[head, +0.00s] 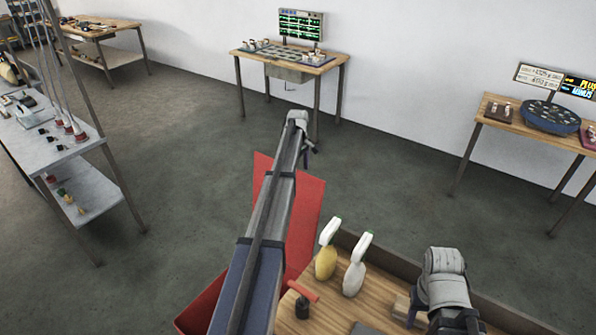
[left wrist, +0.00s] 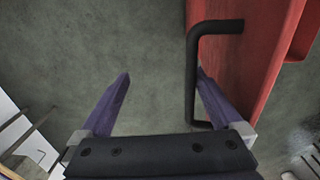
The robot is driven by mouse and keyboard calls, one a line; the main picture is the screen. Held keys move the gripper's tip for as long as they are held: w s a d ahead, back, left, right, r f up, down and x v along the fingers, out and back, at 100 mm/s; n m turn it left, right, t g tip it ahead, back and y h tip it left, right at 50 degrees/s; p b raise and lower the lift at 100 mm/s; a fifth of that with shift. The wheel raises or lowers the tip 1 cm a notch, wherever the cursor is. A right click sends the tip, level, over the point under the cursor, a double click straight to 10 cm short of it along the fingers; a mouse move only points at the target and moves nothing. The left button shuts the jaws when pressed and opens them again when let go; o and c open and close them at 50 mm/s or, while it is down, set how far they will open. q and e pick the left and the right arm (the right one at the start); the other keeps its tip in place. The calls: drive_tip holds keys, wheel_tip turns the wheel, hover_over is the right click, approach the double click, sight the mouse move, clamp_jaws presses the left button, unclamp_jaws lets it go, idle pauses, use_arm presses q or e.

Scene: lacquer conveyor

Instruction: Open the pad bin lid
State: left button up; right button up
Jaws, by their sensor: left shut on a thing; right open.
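The pad bin (head: 200,305) is red and stands left of the wooden bench, largely behind my left arm. Its red lid (head: 312,205) is raised, a steep panel on both sides of that arm. In the left wrist view the lid (left wrist: 255,65) fills the upper right and carries a black bent bar handle (left wrist: 190,85). My left gripper (head: 307,155) is at the lid's far end; in its wrist view (left wrist: 163,78) the handle lies between the fingers, close against the right one. My right gripper (head: 414,308) is open and low over the bench, its fingers partly hidden.
A wooden block (head: 401,306) is by my right gripper. A grey shelf table (head: 60,140) is at left. The floor beyond the lid is clear.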

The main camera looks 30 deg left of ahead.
use_arm(q)
drive_tip(key=shift+w+d+r, duration=0.1)
drive_tip(key=shift+w+d, duration=0.1)
drive_tip(key=shift+w, duration=0.4)
drive_tip(key=shift+w+a+r+p, duration=0.1)
drive_tip(key=shift+r+p, duration=0.25)
drive_tip(key=shift+p, duration=0.3)
drive_tip(key=r+p, duration=0.6)
drive_tip(key=shift+s+r, duration=0.15)
drive_tip(key=shift+s, duration=0.25)
drive_tip(key=shift+c, duration=0.9)
drive_tip(key=shift+s+a+r+p, duration=0.1)
drive_tip(key=shift+s+r+p, duration=0.2)
drive_tip(key=shift+s+p, duration=0.15)
